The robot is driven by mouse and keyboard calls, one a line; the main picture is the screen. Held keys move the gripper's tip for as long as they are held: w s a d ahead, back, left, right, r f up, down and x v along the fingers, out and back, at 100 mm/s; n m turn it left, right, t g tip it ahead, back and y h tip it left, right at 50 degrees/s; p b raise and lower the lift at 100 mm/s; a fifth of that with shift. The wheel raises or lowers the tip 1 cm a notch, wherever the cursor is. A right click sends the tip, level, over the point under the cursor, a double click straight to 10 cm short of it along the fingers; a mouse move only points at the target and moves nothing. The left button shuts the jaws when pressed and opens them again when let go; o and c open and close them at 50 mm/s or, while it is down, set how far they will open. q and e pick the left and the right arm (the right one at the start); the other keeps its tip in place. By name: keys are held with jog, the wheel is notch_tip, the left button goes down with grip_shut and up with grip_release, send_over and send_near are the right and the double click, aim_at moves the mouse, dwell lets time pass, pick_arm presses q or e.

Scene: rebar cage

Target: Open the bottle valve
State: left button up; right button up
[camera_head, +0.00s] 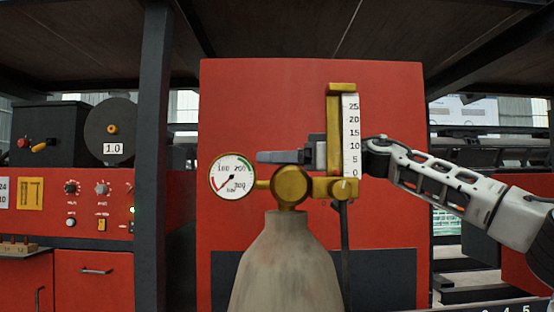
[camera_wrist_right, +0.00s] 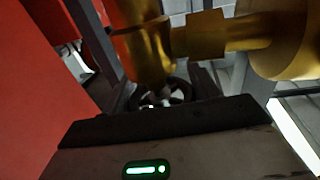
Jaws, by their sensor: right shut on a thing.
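The grey gas bottle (camera_head: 287,262) stands upright in the middle of the head view. Its brass bottle valve (camera_head: 291,188) sits on top, with a round pressure gauge (camera_head: 232,177) at its left and a flowmeter with a number scale (camera_head: 349,135) at its right. My right gripper (camera_head: 270,157) reaches in from the right behind the flowmeter and is shut at the valve, just above the brass body. The part between its fingers is hidden. The right wrist view shows brass fittings (camera_wrist_right: 215,36) close up and part of a dark wheel (camera_wrist_right: 172,92). My left gripper is out of view.
A red panel (camera_head: 245,90) stands behind the bottle. A dark post (camera_head: 154,150) rises at its left, beside a red control cabinet (camera_head: 95,190) with knobs and a reel. A dark hose (camera_head: 346,250) hangs below the flowmeter. Shelving stands at the right.

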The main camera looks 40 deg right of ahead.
jog(key=n+g+y, duration=0.4)
jog(key=shift+s+a+g, duration=0.1)
jog(key=shift+a+g, duration=0.1)
jog(key=shift+g, duration=0.2)
jog(key=shift+s+a+n+g+y, duration=0.15)
jog(key=shift+n+g+y, duration=0.35)
jog(key=shift+n+g, duration=0.55)
jog(key=shift+s+n+g+y, duration=0.2)
jog(key=shift+n+g+y, duration=0.4)
jog(key=shift+g, duration=0.75)
jog(key=shift+s+n+g, duration=0.1)
jog(key=shift+n+g, duration=0.25)
jog(key=shift+g, duration=0.15)
jog(key=o, duration=1)
jog(key=shift+c, duration=0.2)
